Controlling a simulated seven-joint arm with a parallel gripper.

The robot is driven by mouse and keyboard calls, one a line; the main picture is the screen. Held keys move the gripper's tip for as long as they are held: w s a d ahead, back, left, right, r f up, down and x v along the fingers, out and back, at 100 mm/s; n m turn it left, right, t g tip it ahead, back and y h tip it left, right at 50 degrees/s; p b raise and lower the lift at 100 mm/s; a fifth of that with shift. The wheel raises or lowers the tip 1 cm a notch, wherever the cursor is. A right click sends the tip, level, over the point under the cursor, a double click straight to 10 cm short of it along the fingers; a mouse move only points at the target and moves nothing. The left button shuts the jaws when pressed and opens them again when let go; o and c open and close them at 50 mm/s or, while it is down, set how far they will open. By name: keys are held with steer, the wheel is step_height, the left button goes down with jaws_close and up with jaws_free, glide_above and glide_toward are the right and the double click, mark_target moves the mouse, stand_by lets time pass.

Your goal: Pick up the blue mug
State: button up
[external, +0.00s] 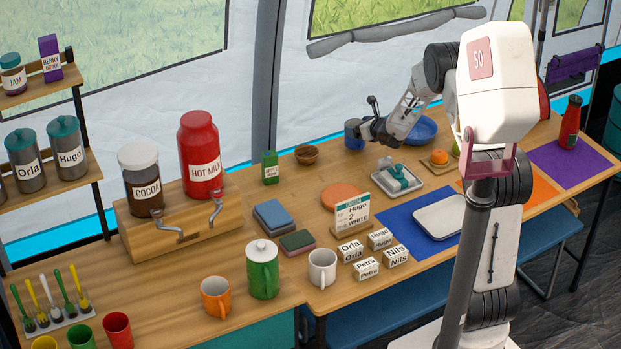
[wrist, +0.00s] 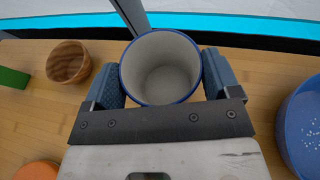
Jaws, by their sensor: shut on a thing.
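The blue mug (external: 353,134) stands near the back edge of the table in the external view, partly hidden by my gripper (external: 368,130). In the wrist view the mug (wrist: 160,66) shows from above, with a blue rim and a pale, empty inside. The gripper's two blue-grey fingers (wrist: 162,80) press against the mug's left and right sides. My gripper is shut on the mug. I cannot tell whether the mug's base touches the table. Its handle is not visible.
A wooden bowl (wrist: 68,62) is left of the mug, with a green carton (external: 270,167) farther left. A blue bowl (wrist: 305,125) is close on the right. The tent wall is just behind. A tray with a teal item (external: 400,178) stands in front.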

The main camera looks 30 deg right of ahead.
step_height(320, 180, up, 8)
stand_by(0.5)
